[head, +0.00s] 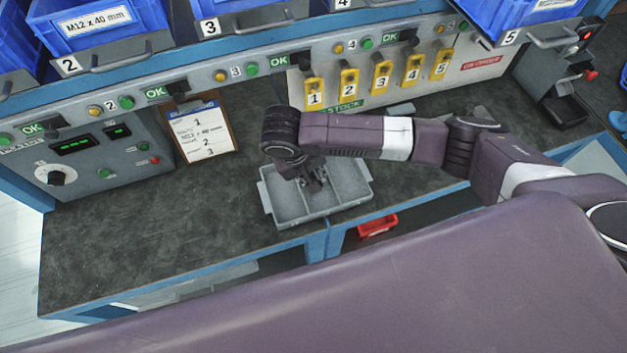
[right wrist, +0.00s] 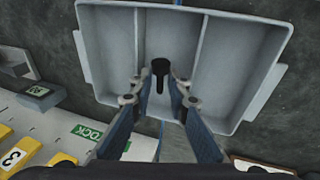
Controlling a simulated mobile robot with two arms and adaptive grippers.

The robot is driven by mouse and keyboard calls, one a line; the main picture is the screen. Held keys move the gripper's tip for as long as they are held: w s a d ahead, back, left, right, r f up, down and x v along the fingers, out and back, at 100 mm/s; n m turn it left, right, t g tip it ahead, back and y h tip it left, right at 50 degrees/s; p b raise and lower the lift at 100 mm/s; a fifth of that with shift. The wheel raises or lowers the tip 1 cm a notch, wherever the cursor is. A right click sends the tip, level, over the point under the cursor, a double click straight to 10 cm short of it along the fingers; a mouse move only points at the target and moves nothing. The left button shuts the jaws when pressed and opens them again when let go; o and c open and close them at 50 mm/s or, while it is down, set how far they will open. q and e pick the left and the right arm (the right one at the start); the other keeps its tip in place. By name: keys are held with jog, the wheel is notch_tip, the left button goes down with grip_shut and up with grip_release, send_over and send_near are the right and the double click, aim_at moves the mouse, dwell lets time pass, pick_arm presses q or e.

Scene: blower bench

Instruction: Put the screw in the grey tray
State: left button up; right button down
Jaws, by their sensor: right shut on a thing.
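The grey tray (head: 350,184) stands near the front edge of the bench and has three compartments. It also shows in the right wrist view (right wrist: 232,55). My right gripper (head: 314,184) is over the tray, pointing down. In the right wrist view its fingers (right wrist: 162,92) are shut on a dark screw (right wrist: 160,72), seen in front of the middle compartment. The gap between screw and tray floor is hard to tell. In the head view the gripper hides most of the screw. My left gripper is not in view.
A clipboard (head: 203,138) leans at the back, left of the tray. Blue bins (head: 95,30) line the shelf above. Yellow numbered holders (head: 381,77) hang on the back panel. A red bin (head: 377,226) sits below the bench edge. The bench left of the tray is clear.

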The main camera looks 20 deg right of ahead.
jog(key=shift+f, duration=1.5)
jog(key=shift+f, duration=0.25)
jog(key=shift+s+f, duration=0.2)
jog(key=shift+s, duration=0.05)
jog(key=c, duration=2.1)
grip_release()
jog(key=shift+f, duration=0.2)
jog(key=shift+w+r, duration=0.1)
